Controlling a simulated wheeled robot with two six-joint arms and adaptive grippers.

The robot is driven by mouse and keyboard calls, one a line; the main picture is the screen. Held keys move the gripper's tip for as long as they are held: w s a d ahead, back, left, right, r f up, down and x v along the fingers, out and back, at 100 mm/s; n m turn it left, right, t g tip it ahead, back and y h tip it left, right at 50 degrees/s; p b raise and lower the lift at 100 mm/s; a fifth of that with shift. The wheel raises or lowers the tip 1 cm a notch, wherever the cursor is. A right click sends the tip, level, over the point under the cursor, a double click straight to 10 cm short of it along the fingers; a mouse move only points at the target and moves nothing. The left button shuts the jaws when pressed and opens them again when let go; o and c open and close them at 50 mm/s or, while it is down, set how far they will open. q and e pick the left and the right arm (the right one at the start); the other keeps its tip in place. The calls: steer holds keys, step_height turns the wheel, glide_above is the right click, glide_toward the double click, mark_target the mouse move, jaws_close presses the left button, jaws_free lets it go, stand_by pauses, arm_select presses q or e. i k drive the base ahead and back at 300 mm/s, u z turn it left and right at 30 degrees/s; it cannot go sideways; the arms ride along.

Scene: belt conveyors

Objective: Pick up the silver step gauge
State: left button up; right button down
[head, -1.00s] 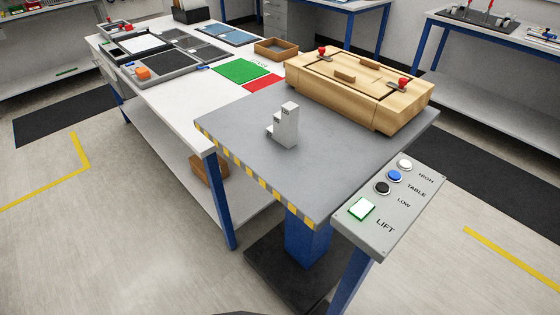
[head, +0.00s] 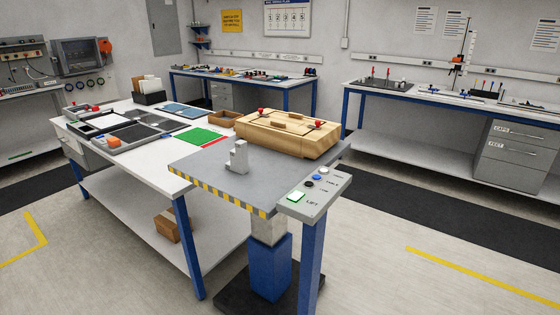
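The silver step gauge (head: 238,157) stands upright on the grey lift table (head: 208,172), left of the table's middle. Neither of my grippers shows in the head view.
A wooden box (head: 318,145) with red knobs sits at the lift table's back. A control panel (head: 325,192) with buttons is fixed at its right front. The white bench (head: 160,168) adjoins on the left, with trays and a green mat (head: 200,139). Open floor lies in front.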

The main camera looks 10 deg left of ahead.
mark_target(239, 162)
steer(key=z, duration=1.1)
steer(key=i, duration=3.55)
steer(key=u, duration=3.35)
steer(key=i, duration=0.15)
steer(key=u, duration=0.1)
